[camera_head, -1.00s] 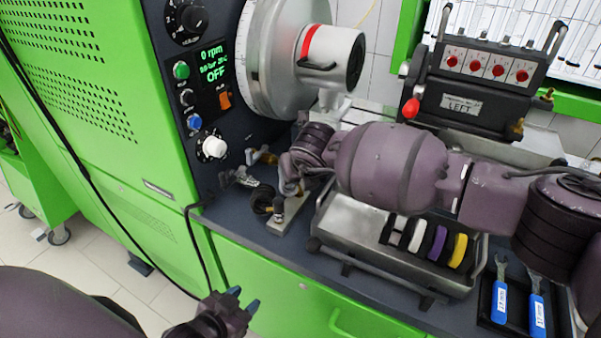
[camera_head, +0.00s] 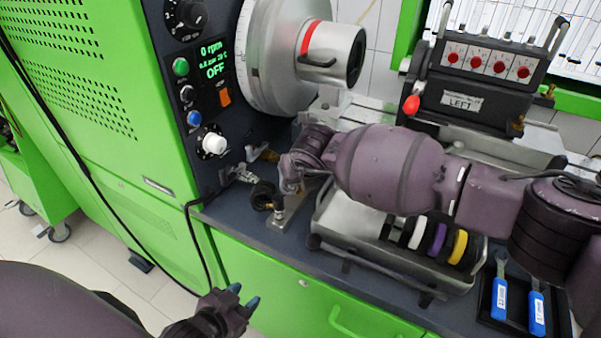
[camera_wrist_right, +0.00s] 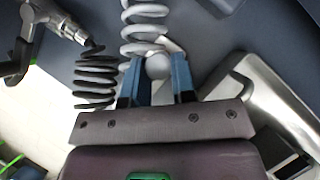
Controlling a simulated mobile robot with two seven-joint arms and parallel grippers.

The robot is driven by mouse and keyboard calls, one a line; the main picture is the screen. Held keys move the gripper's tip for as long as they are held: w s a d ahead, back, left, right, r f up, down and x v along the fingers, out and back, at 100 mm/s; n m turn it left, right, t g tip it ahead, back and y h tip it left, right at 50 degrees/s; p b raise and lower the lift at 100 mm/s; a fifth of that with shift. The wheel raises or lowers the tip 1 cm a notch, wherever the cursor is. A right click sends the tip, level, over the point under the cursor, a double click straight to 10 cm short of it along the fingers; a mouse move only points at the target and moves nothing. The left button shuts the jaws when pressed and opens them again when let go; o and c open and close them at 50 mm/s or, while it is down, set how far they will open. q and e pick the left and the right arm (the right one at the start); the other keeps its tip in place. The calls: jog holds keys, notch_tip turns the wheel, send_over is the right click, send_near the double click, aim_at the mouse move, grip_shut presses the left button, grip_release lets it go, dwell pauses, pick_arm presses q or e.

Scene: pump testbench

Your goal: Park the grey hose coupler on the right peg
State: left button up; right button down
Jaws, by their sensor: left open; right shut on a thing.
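My right gripper (camera_wrist_right: 157,84) is shut on the grey hose coupler (camera_wrist_right: 158,66), whose rounded end shows between the blue fingers in the wrist view. A grey coiled hose (camera_wrist_right: 145,25) runs up from there. In the head view this gripper (camera_head: 288,182) is low over a small metal plate (camera_head: 283,217) at the bench's left end, and its fingers are largely hidden. I cannot make out the right peg, or whether the coupler touches it. A black coiled hose (camera_wrist_right: 95,76) hangs beside the gripper. My left gripper (camera_head: 238,303) is open and empty in front of the green cabinet.
The control panel (camera_head: 213,75) stands just left of my right gripper. Metal fittings (camera_head: 246,174) are close by. A metal tray (camera_head: 345,240) with several coloured rings lies under my right arm. Wrenches (camera_head: 537,310) lie at the right.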

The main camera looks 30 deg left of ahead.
jog(key=shift+c, duration=2.4)
grip_release()
pick_arm(q)
jog(key=shift+r, duration=0.15)
pick_arm(e)
jog(key=shift+r, duration=0.2)
pick_arm(q)
jog(key=shift+t, duration=0.5)
jog(key=r+p, duration=0.1)
jog(key=r, duration=0.1)
jog(key=w+r+p, duration=0.1)
jog(key=r+p, duration=0.1)
jog(key=r, duration=0.1)
jog(key=shift+w+r, duration=0.2)
pick_arm(e)
notch_tip(320, 180, up, 7)
jog(key=shift+r, duration=0.1)
